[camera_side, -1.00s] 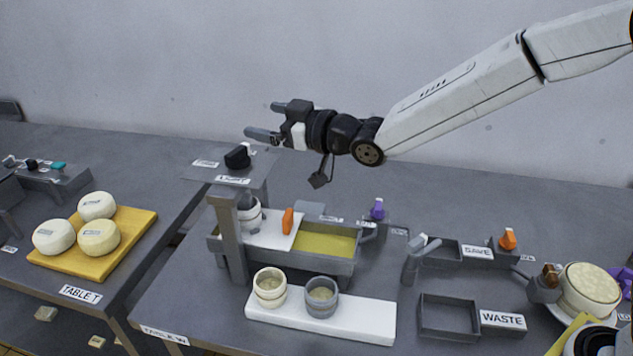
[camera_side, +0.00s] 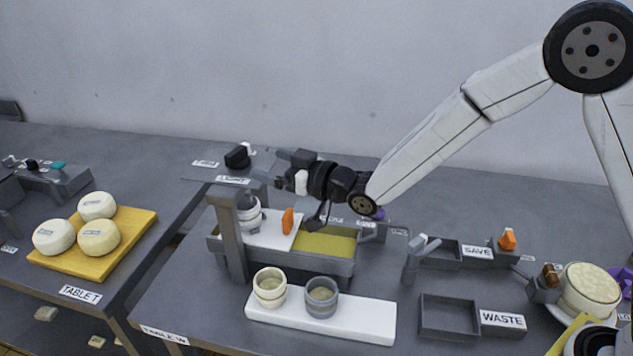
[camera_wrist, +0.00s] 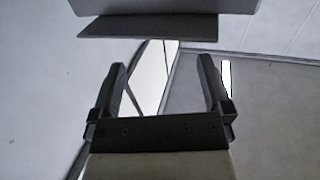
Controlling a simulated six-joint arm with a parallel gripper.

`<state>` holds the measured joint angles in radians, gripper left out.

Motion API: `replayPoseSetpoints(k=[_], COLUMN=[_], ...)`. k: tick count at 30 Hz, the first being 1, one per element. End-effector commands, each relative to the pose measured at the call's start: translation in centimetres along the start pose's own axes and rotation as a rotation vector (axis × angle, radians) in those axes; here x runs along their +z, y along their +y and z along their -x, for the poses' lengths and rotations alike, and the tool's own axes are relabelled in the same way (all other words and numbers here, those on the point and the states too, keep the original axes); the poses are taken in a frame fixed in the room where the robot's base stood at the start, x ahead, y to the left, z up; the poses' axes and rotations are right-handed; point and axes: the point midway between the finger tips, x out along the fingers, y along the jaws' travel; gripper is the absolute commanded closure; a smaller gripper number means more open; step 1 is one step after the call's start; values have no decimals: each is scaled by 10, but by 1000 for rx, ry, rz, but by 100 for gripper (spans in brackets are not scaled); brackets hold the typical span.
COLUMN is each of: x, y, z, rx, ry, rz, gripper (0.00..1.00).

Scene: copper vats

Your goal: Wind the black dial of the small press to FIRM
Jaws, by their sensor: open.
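The black dial (camera_side: 237,157) sits on the flat grey top of the small press (camera_side: 230,232), at the left of the work table in the side view. White labels lie on that top beside the dial; their words are too small to read surely. My gripper (camera_side: 270,167) is open and empty, to the right of the dial and apart from it, pointing left. In the wrist view my open fingers (camera_wrist: 161,68) have nothing between them that I can make out as the dial.
Under the press stands a tray (camera_side: 330,267) with a white board and yellow-green contents. Two cups, one cream (camera_side: 270,290) and one grey (camera_side: 321,298), stand on a white block in front. A yellow board (camera_side: 60,262) with cheeses is on the left table.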

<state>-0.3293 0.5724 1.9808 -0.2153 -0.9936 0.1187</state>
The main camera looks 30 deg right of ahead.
Motion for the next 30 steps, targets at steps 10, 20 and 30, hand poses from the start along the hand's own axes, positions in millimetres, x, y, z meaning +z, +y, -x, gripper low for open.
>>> replayPoseSetpoints(k=[10, 20, 30], x=[0, 0, 1], y=[0, 0, 0], z=[-19, -52, -74], rx=[0, -1, -1], ry=[-1, -1, -2], rz=[-1, -1, -1], gripper=[0, 0, 0])
